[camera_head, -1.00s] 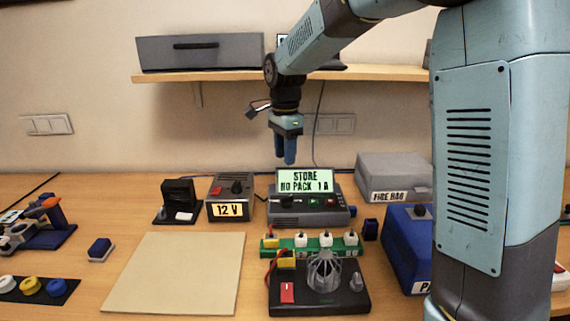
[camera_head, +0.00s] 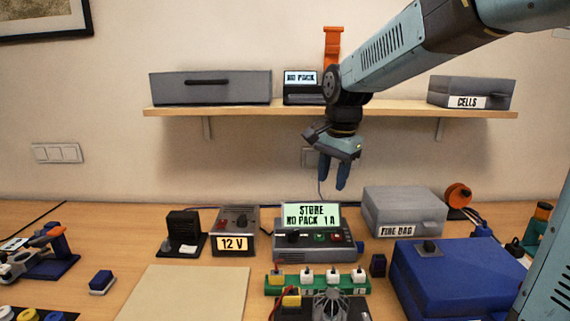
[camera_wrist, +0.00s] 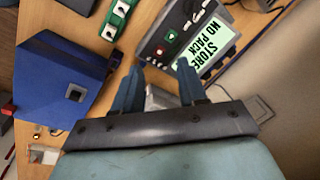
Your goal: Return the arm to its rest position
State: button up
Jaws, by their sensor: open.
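My gripper (camera_head: 333,172) hangs in the air in the head view, fingers pointing down. It is in front of the wall, below the shelf and above the charger with the lit screen. Its two blue fingers are apart with nothing between them. In the wrist view my gripper (camera_wrist: 157,82) also shows open and empty, with the charger (camera_wrist: 195,30) and its screen beyond the fingers. In the head view the charger (camera_head: 312,240) reads "STORE NO PACK 1 A". My arm reaches in from the upper right.
The wooden shelf (camera_head: 230,111) carries a grey case (camera_head: 210,87), a "NO PACK" display (camera_head: 301,87) and a "CELLS" box (camera_head: 470,92). On the bench stand a fire bag box (camera_head: 403,208), a blue box (camera_head: 455,275), a 12 V supply (camera_head: 235,230) and a green strip (camera_head: 318,285). A beige mat (camera_head: 185,293) is bare.

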jog(key=s+d+n+t, duration=0.2)
jog(key=s+d+n, duration=0.2)
jog(key=s, duration=0.6)
jog(key=s+d+n+t, duration=0.2)
jog(key=s+d+n, duration=0.2)
jog(key=s+d, duration=0.4)
jog(key=shift+s+d+r+n+h, duration=0.2)
jog(key=shift+s+n+h, duration=0.1)
jog(key=shift+s, duration=0.7)
jog(key=shift+s, duration=0.1)
dwell(0.5)
